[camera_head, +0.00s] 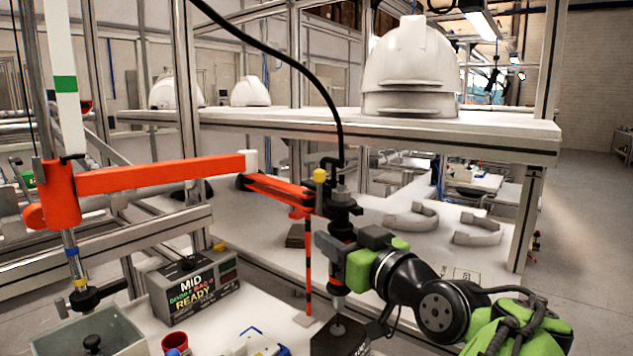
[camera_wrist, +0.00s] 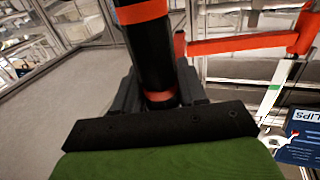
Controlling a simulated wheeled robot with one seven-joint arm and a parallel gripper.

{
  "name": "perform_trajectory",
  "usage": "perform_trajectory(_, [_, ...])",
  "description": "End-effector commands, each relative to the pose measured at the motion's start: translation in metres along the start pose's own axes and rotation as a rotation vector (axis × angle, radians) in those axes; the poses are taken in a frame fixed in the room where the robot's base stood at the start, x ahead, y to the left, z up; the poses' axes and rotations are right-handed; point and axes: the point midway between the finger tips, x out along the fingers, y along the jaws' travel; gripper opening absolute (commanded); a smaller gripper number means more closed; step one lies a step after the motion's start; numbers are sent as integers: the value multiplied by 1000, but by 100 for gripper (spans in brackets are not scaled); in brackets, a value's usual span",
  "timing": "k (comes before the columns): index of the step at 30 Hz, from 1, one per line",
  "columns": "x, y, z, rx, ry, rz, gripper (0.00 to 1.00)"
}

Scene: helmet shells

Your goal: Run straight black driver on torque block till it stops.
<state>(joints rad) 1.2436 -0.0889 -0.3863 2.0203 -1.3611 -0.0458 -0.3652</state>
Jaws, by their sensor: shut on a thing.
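The straight black driver (camera_head: 340,222) hangs upright at the end of the orange jointed arm (camera_head: 165,175), with a black cable running up from it. My gripper (camera_head: 342,265) is shut around its body from the right. In the wrist view the driver (camera_wrist: 150,50) is a black cylinder with orange bands between the fingers (camera_wrist: 160,95). The driver's silver lower end points down at the dark torque block (camera_head: 341,340) at the bottom of the picture. The tip appears to meet the block's top; I cannot tell how far it is seated.
A grey box with a READY label (camera_head: 195,288) stands left on the bench, near a grey bin (camera_head: 120,325) and a red cup (camera_head: 175,342). An orange-and-black post (camera_head: 308,265) stands close left of the driver. White helmet shells (camera_head: 410,65) sit on the shelf above.

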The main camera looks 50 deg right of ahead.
Motion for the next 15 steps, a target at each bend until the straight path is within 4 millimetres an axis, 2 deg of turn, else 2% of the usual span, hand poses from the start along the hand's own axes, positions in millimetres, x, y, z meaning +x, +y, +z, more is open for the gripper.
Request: perform_trajectory(15, [0,0,6,1,-3,1,0])
